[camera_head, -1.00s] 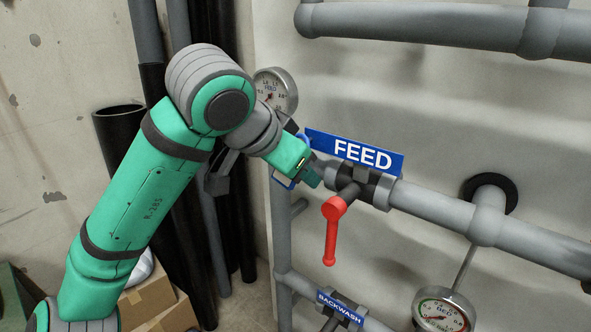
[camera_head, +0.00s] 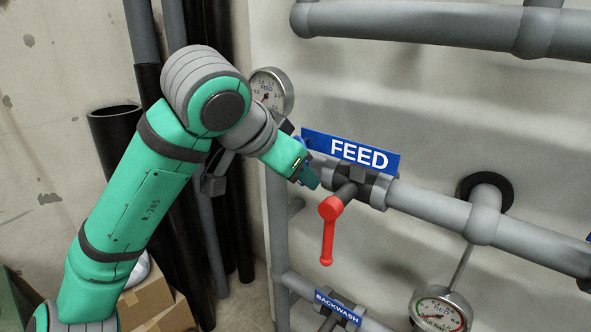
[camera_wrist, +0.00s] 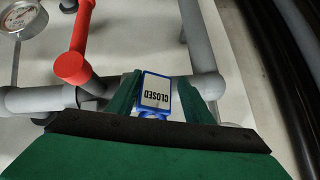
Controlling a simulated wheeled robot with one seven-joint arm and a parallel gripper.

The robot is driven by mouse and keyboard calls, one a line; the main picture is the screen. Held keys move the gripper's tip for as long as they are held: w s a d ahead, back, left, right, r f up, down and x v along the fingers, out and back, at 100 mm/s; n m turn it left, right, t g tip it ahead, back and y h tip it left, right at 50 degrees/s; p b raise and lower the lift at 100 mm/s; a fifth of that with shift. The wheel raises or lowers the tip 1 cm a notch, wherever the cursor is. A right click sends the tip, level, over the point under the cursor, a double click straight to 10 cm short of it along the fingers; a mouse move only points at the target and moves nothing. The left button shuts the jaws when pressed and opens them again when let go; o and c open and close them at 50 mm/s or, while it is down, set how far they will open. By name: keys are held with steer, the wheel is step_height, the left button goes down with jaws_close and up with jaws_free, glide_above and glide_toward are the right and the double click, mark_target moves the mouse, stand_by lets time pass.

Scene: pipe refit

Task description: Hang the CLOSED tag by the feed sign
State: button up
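The CLOSED tag (camera_wrist: 156,92) is a white plate with a blue rim, its lettering upside down in the wrist view. It lies between the fingers of my gripper (camera_wrist: 159,76), which stand apart with a gap on the right side of the tag. In the head view my gripper (camera_head: 309,178) is just left of the grey valve body, below the left end of the blue FEED sign (camera_head: 351,152). The tag's plate is hidden there behind the gripper. What the tag hangs on cannot be made out.
A red valve handle (camera_head: 328,230) hangs just right of my gripper, from the grey feed pipe (camera_head: 433,209). A gauge (camera_head: 270,92) is behind my wrist. The BACKWASH sign (camera_head: 337,306) is lower down. Dark upright pipes stand at the left.

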steer(key=shift+s+d, duration=0.2)
steer(key=v, duration=1)
steer(key=shift+a+r, duration=0.2)
steer(key=shift+a, duration=0.15)
steer(key=shift+s+a, duration=0.1)
steer(key=shift+s, duration=0.15)
steer(key=shift+s+a, duration=0.7)
steer(key=shift+s, duration=0.25)
steer(key=shift+s+a, duration=0.7)
steer(key=shift+s, duration=0.25)
